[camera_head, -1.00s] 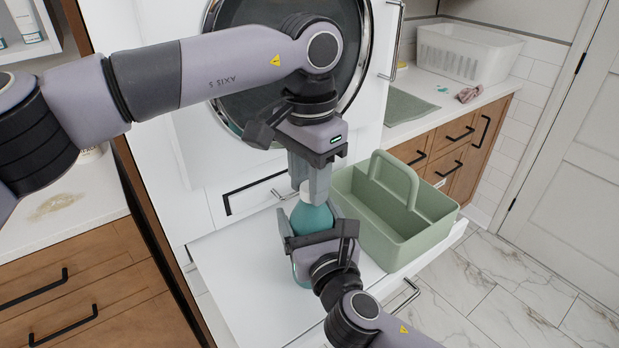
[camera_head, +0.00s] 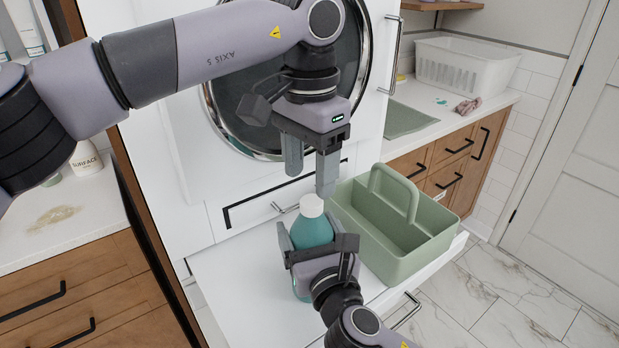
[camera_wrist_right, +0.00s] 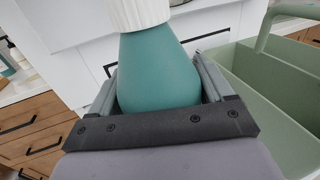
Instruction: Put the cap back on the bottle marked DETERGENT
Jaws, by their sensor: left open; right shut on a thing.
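A teal bottle (camera_head: 311,230) stands upright on the white pull-out shelf (camera_head: 235,275), with a white cap (camera_head: 311,205) on its top. The bottle and the ribbed cap (camera_wrist_right: 138,12) also show in the right wrist view. My right gripper (camera_head: 318,248) is shut on the bottle's body, one finger on each side. My left gripper (camera_head: 308,175) is open and empty, pointing down just above and behind the cap, apart from it. The bottle's label is hidden, so I cannot read its marking. I cannot tell whether the cap is fully seated.
A green caddy with a handle (camera_head: 400,255) stands right beside the bottle on the shelf. A round dark appliance door (camera_head: 240,110) is behind my left gripper. A white basket (camera_head: 465,65) sits on the back counter. A SURFACE bottle (camera_head: 86,160) stands on the left counter.

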